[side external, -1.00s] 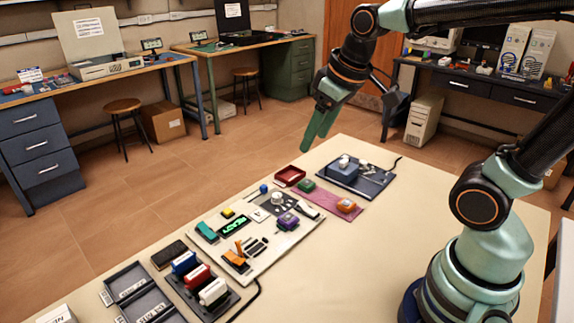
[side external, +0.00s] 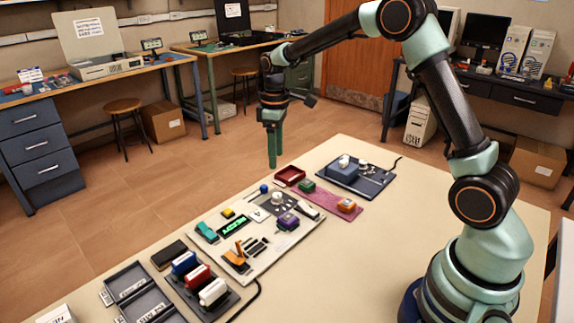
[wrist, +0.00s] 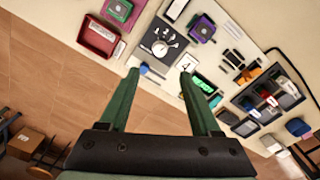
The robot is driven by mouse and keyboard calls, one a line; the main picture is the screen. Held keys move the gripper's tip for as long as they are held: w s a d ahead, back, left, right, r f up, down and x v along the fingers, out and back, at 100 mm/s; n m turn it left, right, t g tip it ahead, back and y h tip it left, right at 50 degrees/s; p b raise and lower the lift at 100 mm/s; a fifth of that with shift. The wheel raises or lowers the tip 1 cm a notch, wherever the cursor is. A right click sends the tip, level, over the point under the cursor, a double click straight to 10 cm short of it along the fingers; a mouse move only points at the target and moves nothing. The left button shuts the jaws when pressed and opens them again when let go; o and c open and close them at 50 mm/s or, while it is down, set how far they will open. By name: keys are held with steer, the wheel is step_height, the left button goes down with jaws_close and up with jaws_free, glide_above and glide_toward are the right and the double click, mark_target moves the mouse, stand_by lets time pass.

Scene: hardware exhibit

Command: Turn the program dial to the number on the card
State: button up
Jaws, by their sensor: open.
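The program dial (side external: 277,198) is a pale round knob on a dark panel of the white board. In the wrist view the dial (wrist: 160,47) has small marks around it. A white card (side external: 259,214) lies beside it. In the wrist view the card (wrist: 187,62) seems to show a 4. My gripper (side external: 273,165) points down above the board's far edge, apart from the dial. In the wrist view its green fingers (wrist: 160,73) are spread and empty, with the dial past the fingertips.
A green-lit display (side external: 233,226), a blue knob (side external: 264,188), a purple block (side external: 288,221) and an orange lever (side external: 235,260) sit on the board. A red tray (side external: 290,175) and a pink mat (side external: 325,199) lie to the right. The table's right front is clear.

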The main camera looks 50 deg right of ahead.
mark_target(277, 195)
step_height(277, 195, down, 12)
steer(key=shift+f, duration=0.1)
stand_by(0.4)
jaws_close()
